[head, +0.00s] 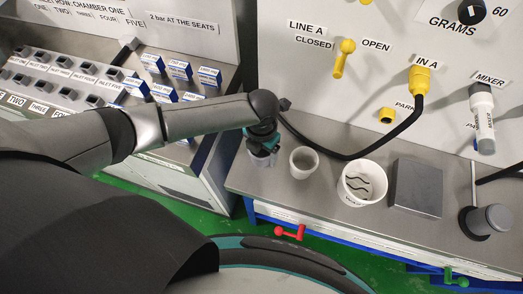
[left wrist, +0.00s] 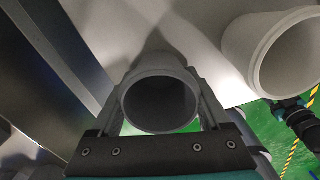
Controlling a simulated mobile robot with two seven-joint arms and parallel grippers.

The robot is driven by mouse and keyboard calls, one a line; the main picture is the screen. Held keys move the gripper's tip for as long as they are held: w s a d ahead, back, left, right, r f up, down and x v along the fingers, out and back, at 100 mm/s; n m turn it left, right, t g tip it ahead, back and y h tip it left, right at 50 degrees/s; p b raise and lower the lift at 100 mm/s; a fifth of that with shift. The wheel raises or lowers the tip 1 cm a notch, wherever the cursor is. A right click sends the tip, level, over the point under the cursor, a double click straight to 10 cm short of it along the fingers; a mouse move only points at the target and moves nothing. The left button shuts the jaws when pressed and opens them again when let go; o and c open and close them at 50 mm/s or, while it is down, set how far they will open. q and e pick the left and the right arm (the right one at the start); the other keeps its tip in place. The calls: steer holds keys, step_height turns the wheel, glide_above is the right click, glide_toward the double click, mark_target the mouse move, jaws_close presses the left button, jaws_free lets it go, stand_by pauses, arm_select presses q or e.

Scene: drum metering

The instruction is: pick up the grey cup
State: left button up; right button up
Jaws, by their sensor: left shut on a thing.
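The grey cup (head: 262,160) is at the left end of the steel bench, under my left gripper (head: 263,148). In the left wrist view the grey cup (left wrist: 160,104) is upright between the two fingers of my left gripper (left wrist: 160,110), which is shut on its sides. The cup looks empty and its inside is dark. I cannot tell whether its base touches the bench. In the head view the gripper hides part of the cup. My right gripper is not in view.
A paler cup (head: 304,162) stands just right of the grey cup. The bench (head: 240,180) ends close left of the held cup.

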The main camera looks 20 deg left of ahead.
arm_select(q)
steer(key=shift+r, duration=0.1)
steer(key=shift+c, duration=0.3)
step_height(320, 180, up, 20)
steer(key=p, duration=0.3)
steer(key=a+r+m+b, duration=0.1)
steer(key=a+m+b, duration=0.2)
steer(key=m, duration=1.3)
steer(key=a+r+m+b, duration=0.1)
steer(key=a+m+b, duration=0.2)
steer(key=m+b, duration=0.4)
steer(key=m, duration=0.9)
steer(key=shift+b, duration=0.3)
steer(key=shift+d, duration=0.1)
